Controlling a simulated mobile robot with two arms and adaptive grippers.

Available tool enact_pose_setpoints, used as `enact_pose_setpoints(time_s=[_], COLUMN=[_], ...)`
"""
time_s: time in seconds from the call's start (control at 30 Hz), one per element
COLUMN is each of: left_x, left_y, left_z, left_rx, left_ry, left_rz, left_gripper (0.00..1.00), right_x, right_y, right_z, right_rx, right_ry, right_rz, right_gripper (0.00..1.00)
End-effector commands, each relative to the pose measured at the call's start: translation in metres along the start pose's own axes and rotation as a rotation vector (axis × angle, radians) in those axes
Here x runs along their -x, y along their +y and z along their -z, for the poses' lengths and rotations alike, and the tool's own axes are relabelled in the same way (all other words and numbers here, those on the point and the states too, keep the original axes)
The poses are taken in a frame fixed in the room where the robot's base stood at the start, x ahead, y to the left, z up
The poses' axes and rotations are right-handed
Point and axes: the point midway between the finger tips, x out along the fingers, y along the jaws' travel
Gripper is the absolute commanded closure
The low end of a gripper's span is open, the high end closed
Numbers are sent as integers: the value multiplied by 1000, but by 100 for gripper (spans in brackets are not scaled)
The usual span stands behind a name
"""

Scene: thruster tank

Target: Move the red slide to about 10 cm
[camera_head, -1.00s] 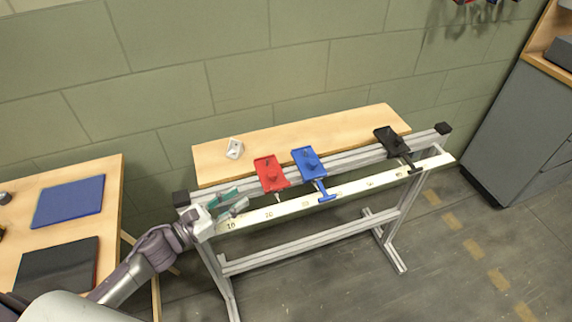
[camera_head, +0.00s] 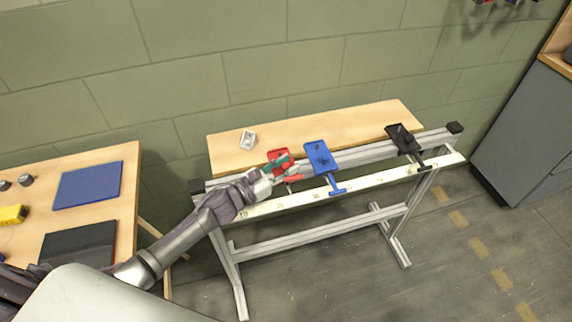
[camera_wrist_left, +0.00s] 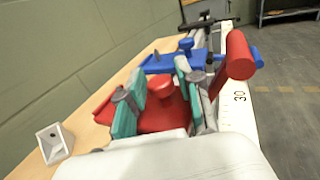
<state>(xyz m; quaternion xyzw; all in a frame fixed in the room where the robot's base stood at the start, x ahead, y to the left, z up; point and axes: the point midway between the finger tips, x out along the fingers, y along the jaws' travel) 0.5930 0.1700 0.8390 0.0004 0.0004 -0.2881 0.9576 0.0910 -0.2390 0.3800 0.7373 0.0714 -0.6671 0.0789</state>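The red slide (camera_head: 278,154) sits on the metal rail, left of the blue slide (camera_head: 320,158). My left gripper (camera_head: 277,166) is over it and covers much of it in the head view. In the left wrist view, the red slide's plate (camera_wrist_left: 160,117) and upright knob (camera_wrist_left: 161,87) lie between the two teal fingers (camera_wrist_left: 158,100). The fingers are apart, with gaps beside the knob. A red cylinder (camera_wrist_left: 239,55) on the slide's front arm hangs over the white scale (camera_head: 345,192). The mark 30 shows beyond it. My right gripper is not in view.
The black slide (camera_head: 402,138) is farther right on the rail. A small white block (camera_head: 248,139) lies on the wooden shelf (camera_head: 370,122) behind. A table with a blue mat (camera_head: 89,188) stands at the left. The green wall is close behind the shelf.

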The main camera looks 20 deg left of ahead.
Motion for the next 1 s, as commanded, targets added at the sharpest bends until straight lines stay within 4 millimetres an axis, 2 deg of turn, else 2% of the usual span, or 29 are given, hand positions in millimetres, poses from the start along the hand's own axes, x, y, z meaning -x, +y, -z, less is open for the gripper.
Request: enact_pose_setpoints(time_s=[0.1, 0.13, 0.3, 0.33, 0.67, 1.0], left_x=[0, 0, 0, 0, 4, 72], left_y=[0, 0, 0, 0, 2, 31], left_z=[0, 0, 0, 0, 1, 4], left_rx=[0, 0, 1, 1, 0, 1], left_ry=[0, 0, -1, 0, 0, 3], left_rz=[0, 0, 0, 0, -1, -5], left_gripper=[65, 68, 97, 100, 100, 100], right_x=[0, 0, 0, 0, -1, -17], right_y=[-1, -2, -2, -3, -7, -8], right_z=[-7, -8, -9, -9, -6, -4], right_rx=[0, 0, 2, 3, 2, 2], right_ry=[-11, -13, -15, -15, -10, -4], right_rz=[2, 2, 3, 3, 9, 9], right_gripper=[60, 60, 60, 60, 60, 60])
